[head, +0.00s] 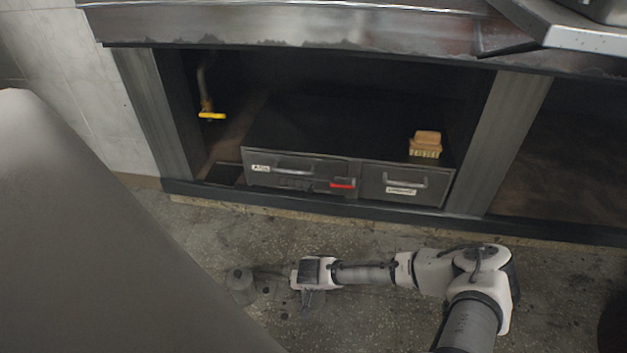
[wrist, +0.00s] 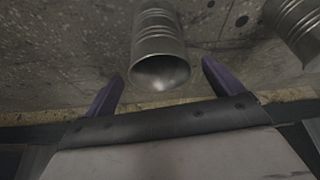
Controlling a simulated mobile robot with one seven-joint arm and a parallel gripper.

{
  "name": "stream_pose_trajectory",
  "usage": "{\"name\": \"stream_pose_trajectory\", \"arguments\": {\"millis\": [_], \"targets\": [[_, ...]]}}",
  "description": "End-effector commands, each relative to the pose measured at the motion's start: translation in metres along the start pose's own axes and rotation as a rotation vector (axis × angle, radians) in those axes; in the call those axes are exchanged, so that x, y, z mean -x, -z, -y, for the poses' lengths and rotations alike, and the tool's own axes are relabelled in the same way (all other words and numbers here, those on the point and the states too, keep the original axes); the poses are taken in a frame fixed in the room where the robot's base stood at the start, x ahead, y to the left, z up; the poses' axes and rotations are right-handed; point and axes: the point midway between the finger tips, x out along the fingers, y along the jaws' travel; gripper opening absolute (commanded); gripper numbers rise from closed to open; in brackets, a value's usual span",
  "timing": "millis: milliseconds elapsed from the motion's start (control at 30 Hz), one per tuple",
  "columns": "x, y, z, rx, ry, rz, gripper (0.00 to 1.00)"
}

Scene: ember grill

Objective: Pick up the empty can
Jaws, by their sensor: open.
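A grey ribbed metal can (wrist: 158,38) is in the upper middle of the wrist view, its round open end toward me. It lies between the two purple fingers of my gripper (wrist: 162,70), with a gap on each side. My gripper is open and holds nothing. In the head view, my gripper (head: 268,271) is low over the stained floor, pointing left. A small dark grey can (head: 240,282) stands on the floor just left of it there. I cannot tell whether this is the same can.
A second ribbed can (wrist: 297,28) is at the wrist view's upper right. A black drawer unit (head: 300,180) with a brush (head: 425,145) on it sits under the grill counter. A large grey panel (head: 80,250) fills the head view's lower left. Floor between arm and cabinet is mostly clear.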

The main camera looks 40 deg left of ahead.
Motion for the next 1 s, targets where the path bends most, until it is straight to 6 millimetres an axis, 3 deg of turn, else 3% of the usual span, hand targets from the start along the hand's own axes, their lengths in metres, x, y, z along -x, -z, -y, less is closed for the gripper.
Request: {"name": "stream_pose_trajectory", "arguments": {"millis": [33, 133, 433, 867, 1000], "targets": [[-0.012, -0.001, 0.000, 0.005, -0.003, -0.001, 0.92], [-0.021, -0.001, 0.000, 0.003, -0.002, -0.002, 0.92], [-0.022, 0.000, 0.000, 0.002, 0.000, 0.000, 0.91], [-0.022, 0.000, 0.000, 0.002, 0.000, 0.000, 0.35], [-0.022, 0.000, 0.000, 0.002, 0.000, 0.000, 0.32]]}}
